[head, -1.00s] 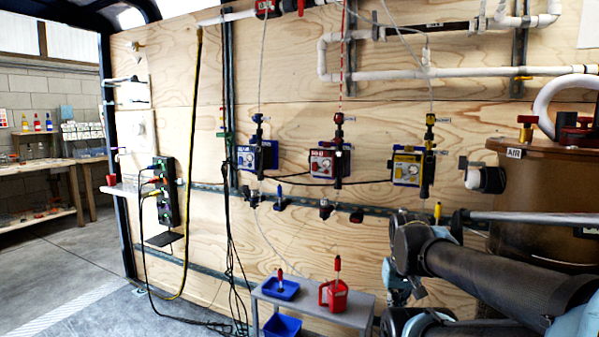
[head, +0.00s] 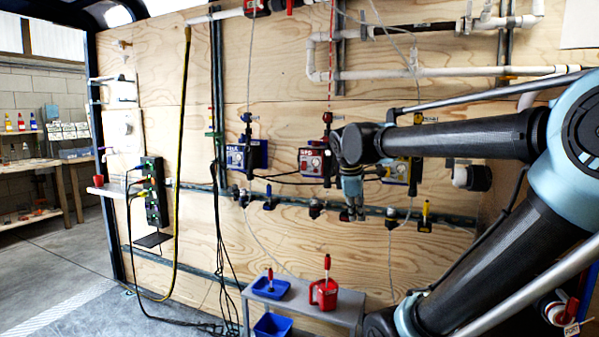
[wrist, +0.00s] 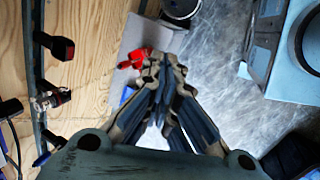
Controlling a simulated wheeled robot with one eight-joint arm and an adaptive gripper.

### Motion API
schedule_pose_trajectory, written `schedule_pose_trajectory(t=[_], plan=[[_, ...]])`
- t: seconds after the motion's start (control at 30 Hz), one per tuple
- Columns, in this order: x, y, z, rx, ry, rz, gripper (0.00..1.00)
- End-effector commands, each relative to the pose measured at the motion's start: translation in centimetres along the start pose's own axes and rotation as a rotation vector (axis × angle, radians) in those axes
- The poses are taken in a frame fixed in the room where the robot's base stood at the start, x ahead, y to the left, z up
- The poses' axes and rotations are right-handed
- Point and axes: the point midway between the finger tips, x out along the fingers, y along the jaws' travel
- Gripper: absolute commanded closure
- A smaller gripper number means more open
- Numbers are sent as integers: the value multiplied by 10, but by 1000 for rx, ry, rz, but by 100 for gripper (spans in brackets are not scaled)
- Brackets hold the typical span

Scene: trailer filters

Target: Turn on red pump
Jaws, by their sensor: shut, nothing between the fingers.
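The red pump (head: 311,161) is mounted on the plywood wall in the head view, between the blue pump (head: 244,156) and the yellow pump (head: 397,171). A dial shows on its front. My arm partly covers the yellow pump. My gripper (head: 353,213) hangs pointing down, to the right of and below the red pump, near the wall rail; I cannot tell its gap to the wall. In the wrist view its fingers (wrist: 163,66) are together and empty. The red pump is not recognisable in the wrist view.
A black power strip (head: 153,191) with plugged cords hangs at the left. Below the pumps runs a metal rail (head: 290,202) with several small fittings. A grey bench (head: 345,308) holds a red jug (head: 324,292) and a blue tray (head: 270,288). Floor at the left is open.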

Motion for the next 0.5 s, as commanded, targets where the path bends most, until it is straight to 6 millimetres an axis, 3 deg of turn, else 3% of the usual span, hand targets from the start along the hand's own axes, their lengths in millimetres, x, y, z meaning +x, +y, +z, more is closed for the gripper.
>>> schedule_pose_trajectory(t=[0.03,0.2,0.3,0.5], plan=[[-15,20,-18,-125,-5,23,100],[-61,74,-78,-552,-42,101,100],[-87,101,-117,-797,-74,146,100],[-132,134,-189,-1197,-143,220,100]])
